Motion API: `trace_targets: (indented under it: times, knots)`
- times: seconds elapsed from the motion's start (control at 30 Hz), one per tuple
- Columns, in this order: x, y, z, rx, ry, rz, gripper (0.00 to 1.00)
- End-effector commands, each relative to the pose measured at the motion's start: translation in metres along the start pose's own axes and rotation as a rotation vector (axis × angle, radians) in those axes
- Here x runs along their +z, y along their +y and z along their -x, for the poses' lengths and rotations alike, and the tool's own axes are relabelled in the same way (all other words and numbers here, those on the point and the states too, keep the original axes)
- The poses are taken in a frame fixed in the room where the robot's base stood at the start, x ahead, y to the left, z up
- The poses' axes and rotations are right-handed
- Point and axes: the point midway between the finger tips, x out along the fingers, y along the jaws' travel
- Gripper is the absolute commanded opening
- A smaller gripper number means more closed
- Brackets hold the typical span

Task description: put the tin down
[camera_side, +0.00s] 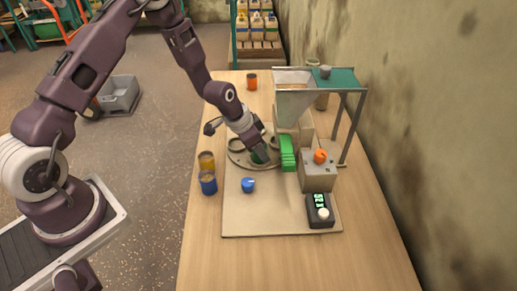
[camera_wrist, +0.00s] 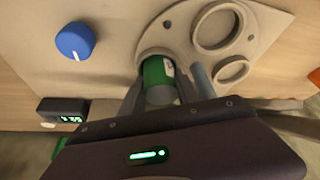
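The green tin (camera_wrist: 158,78) is between the fingers of my gripper (camera_wrist: 160,92) in the wrist view. The dark fingers lie against both sides of it. Its far end is at one ring of the pale round plate (camera_wrist: 268,24); I cannot tell whether it rests on the plate or hangs just above. In the side view my gripper (camera_side: 262,156) points down at the front of the round plate (camera_side: 236,152). Only a small part of the green tin (camera_side: 257,158) shows there. Two other rings on the plate look empty in the wrist view.
A green ribbed block (camera_side: 287,153) and a hopper (camera_side: 294,103) stand right of my gripper. A box with an orange knob (camera_side: 320,156), a blue knob (camera_side: 248,185) and a display box (camera_side: 320,211) are nearer. Yellow (camera_side: 206,161) and blue (camera_side: 208,184) tins stand left; an orange tin (camera_side: 252,81) stands behind.

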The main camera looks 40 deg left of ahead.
Motion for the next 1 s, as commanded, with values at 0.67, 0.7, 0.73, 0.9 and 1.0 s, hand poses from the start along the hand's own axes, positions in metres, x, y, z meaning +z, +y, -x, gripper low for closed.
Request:
trace_targets:
  times: [0.67, 0.7, 0.73, 0.9, 1.0]
  knots:
    - [0.000, -0.001, 0.115, 0.003, -0.012, 0.003, 0.60]
    - [0.000, -0.001, 0.120, 0.003, -0.012, 0.002, 0.60]
    - [0.000, -0.001, 0.122, 0.003, -0.013, 0.002, 0.60]
    - [0.000, 0.000, 0.127, 0.004, -0.014, 0.001, 0.60]
    - [-0.001, 0.001, 0.139, -0.011, -0.018, 0.000, 0.60]
